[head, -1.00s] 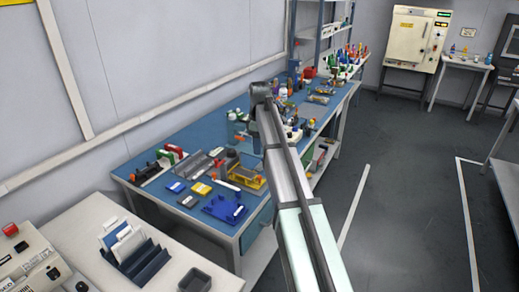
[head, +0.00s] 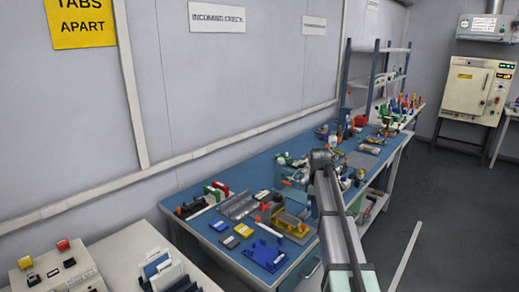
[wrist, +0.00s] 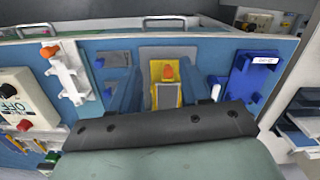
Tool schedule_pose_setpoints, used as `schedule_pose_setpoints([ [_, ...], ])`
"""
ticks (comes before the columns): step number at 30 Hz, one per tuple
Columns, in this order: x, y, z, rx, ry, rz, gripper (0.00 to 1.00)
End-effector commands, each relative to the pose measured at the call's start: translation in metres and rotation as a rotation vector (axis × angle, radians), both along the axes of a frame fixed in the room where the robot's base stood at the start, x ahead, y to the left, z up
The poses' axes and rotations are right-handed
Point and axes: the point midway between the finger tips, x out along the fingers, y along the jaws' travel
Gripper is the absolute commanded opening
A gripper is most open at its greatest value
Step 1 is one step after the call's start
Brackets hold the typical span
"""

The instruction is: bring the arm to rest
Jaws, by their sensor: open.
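My arm (head: 338,215) reaches out over the blue workbench (head: 190,186) in the head view, with its far joint above the bench's middle. The gripper's fingers cannot be made out clearly there. In the wrist view my gripper (wrist: 166,82) is open, its two blue-grey fingers apart with nothing held between them. Beyond the gap a yellow fixture (wrist: 155,72) with an orange part on it shows on the bench. It also shows in the head view (head: 291,226). I cannot tell the height between fingers and fixture.
A blue tray (head: 265,254) and small yellow and blue packs lie at the bench's near end. Shelves (head: 377,65) rise at the back.

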Motion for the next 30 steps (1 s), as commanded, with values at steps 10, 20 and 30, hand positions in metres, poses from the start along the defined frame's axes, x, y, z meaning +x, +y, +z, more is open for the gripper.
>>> schedule_pose_setpoints([
  [10,-0.064,-0.039,-0.134,-0.081,0.086,-0.126,0.46],
  [20,-0.114,-0.017,-0.231,-0.082,0.143,-0.237,0.46],
  [30,-0.183,0.014,-0.322,-0.080,0.209,-0.365,0.46],
])
